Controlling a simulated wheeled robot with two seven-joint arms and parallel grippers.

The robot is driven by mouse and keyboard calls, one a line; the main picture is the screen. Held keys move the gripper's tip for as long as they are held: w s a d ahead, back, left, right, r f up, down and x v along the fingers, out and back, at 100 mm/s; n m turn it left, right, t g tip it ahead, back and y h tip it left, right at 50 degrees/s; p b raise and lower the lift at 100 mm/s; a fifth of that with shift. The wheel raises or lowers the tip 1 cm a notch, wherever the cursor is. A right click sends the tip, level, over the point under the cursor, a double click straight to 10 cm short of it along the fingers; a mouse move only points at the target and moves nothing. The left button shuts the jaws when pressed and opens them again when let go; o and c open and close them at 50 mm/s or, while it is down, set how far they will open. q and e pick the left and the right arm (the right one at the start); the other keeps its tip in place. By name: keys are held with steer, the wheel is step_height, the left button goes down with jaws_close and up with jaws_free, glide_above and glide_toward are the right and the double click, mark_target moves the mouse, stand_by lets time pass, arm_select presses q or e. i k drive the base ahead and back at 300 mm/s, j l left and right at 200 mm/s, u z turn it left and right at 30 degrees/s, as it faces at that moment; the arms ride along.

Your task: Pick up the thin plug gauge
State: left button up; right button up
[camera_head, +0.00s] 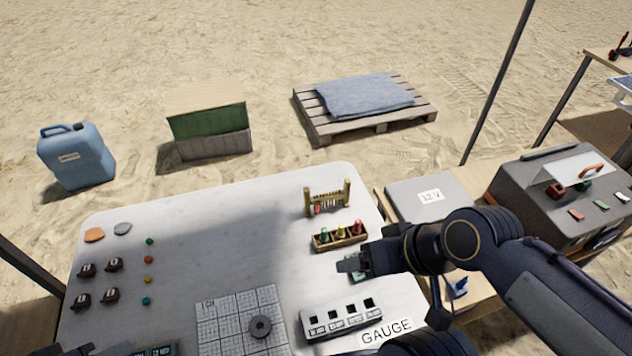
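A small wooden rack (324,243) on the right part of the table holds upright plugs with green (324,233), yellow (341,230) and red (357,227) handles. I cannot tell which of them is the thin plug gauge, or whether it is one of these. My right gripper (350,265) is just in front of the rack, low over the table, with its fingers pointing left. Its finger gap is not clear, and no held object can be made out. A small teal item (357,277) shows partly behind it. My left gripper is hardly visible, with only a dark part at the bottom left edge.
A white block with square holes (341,320) and a GAUGE label (386,332) lie at the front right. A brass-coloured stand (309,203) is behind the rack. A grid sheet (225,312) carries a grey ring (260,326). The table's middle is clear; small pieces lie left.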

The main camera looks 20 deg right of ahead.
mark_target(324, 238)
steer(key=z, duration=1.35)
steer(key=l+u, duration=0.1)
steer(key=l, duration=0.6)
steer(key=i+l, duration=0.15)
steer(key=l, duration=0.2)
steer(key=i+l+u, duration=0.1)
steer(key=l, duration=0.3)
